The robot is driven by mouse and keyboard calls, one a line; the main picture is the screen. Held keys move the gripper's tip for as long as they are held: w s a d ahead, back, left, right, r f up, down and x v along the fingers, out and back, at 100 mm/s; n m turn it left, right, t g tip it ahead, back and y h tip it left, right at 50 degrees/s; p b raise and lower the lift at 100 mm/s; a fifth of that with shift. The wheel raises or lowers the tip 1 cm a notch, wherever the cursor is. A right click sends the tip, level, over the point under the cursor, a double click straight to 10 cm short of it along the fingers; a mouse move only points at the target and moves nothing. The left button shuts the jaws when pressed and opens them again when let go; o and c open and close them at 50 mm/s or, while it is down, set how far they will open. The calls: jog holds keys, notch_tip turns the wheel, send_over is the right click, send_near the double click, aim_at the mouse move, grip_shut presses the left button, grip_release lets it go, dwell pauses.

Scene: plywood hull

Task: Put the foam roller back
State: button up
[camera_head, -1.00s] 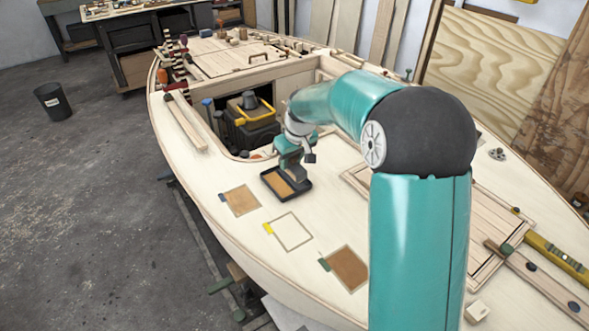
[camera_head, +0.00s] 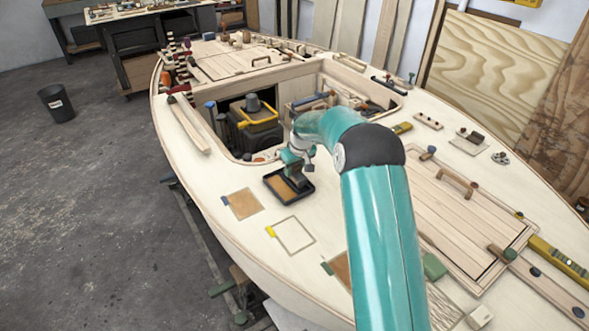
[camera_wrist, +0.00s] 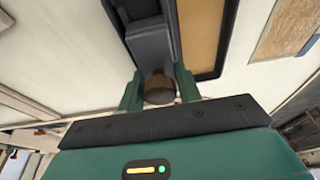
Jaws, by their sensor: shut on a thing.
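My gripper (camera_head: 298,168) is low over the black-rimmed tray (camera_head: 275,193) on the pale deck. In the wrist view its two green fingers (camera_wrist: 159,90) are shut on the brown, round-ended handle of the foam roller (camera_wrist: 150,42). The roller's dark grey body reaches away from the fingers, along the tray's left side in that view. The tray (camera_wrist: 231,38) has a tan floor. In the head view the roller (camera_head: 298,182) is a small dark shape under my gripper. I cannot tell whether it touches the tray, and its far end is out of the wrist view.
A tan square (camera_head: 243,204), a pale outlined square (camera_head: 294,236) with a yellow tab and a brown square (camera_head: 340,268), partly behind my arm, lie along the near deck. An open cockpit with a black and yellow case (camera_head: 258,125) lies behind the tray. A slatted hatch (camera_head: 460,215) is right.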

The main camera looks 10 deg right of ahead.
aim_at(300, 177)
jog(key=shift+f, duration=0.15)
jog(key=o, duration=1)
jog(key=shift+f, duration=0.1)
jog(key=shift+c, duration=0.2)
jog(key=v, duration=1.2)
jog(key=shift+r, duration=0.2)
jog(key=shift+s, duration=0.1)
